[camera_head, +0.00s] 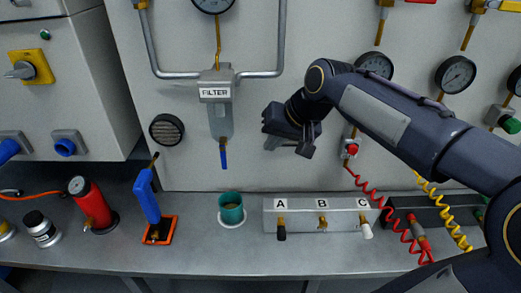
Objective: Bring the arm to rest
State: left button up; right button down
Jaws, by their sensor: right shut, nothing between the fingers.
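My right arm (409,121) comes in from the right and reaches across the panel. My right gripper (290,141) is in front of the wall panel, to the right of the filter (216,105) and above the box marked A, B and C (300,215). It is shut with nothing in its fingers, and it is apart from the box. My left gripper is out of view.
A green cup (231,209), a blue lever (147,198) on an orange base and a red cylinder (90,205) stand on the grey bench (200,259). Red and yellow coiled hoses (391,217) hang at the right. The bench's front strip is mostly clear.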

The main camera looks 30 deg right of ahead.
jog(key=s+a+f+n, duration=0.1)
jog(key=s+a+f, duration=0.2)
jog(key=s, duration=0.3)
jog(key=s+a+f+n+y, duration=0.1)
jog(key=s+a+f, duration=0.2)
jog(key=s+f, duration=0.2)
jog(key=s+a+f+n, duration=0.1)
jog(key=s+a+f, duration=0.2)
jog(key=s, duration=0.4)
jog(key=shift+a+f+n+g+y, duration=0.3)
jog(key=shift+a+f, duration=0.1)
jog(key=shift+f, duration=0.45)
